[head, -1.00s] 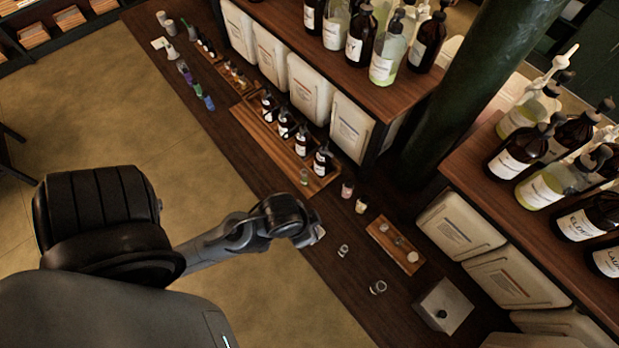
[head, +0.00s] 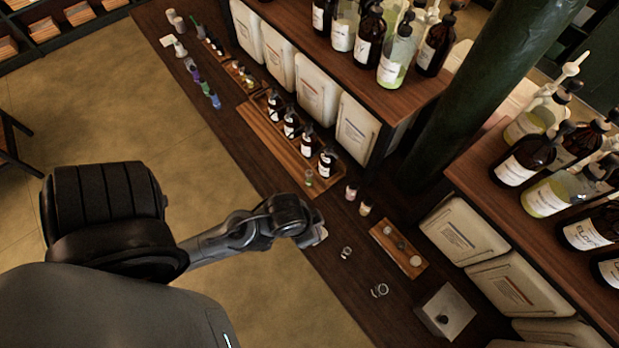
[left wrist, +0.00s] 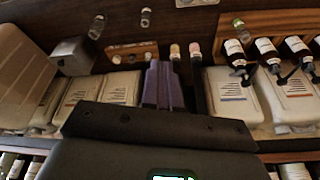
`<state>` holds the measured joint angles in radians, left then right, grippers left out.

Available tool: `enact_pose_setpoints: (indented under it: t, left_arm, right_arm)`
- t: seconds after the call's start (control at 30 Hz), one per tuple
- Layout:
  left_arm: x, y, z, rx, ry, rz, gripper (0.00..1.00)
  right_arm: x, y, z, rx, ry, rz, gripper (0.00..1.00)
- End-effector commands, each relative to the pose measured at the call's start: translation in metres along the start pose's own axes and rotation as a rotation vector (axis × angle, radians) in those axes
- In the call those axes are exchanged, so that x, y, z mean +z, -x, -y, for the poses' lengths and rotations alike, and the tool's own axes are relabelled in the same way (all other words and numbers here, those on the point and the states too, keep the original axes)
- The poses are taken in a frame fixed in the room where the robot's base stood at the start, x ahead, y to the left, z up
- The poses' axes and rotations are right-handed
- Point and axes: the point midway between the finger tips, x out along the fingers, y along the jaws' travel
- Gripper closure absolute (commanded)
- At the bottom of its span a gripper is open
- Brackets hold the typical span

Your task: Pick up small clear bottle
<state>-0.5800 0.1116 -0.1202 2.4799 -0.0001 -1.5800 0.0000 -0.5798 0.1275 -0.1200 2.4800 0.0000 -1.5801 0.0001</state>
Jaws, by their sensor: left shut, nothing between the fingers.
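Two small clear bottles stand apart on the dark wooden counter in the head view: one (head: 346,252) just right of my left gripper (head: 318,237), the other (head: 380,290) farther toward the lower right. In the left wrist view they show near the top, one at left (left wrist: 96,26) and one near the middle (left wrist: 145,18). A third small clear bottle with a greenish tint (head: 309,178) stands at the tray's near end. I cannot tell which one is meant. My left gripper (left wrist: 163,66) is shut and empty, over the counter's near edge. My right gripper is out of view.
A wooden tray (head: 262,128) holds several brown pump bottles. A grey box (head: 446,312) sits at lower right. Shelves with pump bottles rise behind the counter.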

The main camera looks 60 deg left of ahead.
Motion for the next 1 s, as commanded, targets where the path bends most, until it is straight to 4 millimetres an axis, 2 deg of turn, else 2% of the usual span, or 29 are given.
enact_pose_setpoints:
  t: [0.3,0.73,1.0]
  left_arm:
    - [0.0003,-0.0001,0.0003,-0.001,-0.002,0.001,0.98]
    - [0.0011,-0.0002,0.0031,-0.01,-0.013,0.002,0.34]
    - [0.0005,-0.0003,0.0011,-0.003,-0.006,0.001,0.34]
  right_arm:
    - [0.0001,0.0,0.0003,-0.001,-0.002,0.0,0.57]
    - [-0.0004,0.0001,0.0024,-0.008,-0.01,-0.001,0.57]
    - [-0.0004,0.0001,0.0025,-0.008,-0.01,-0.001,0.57]
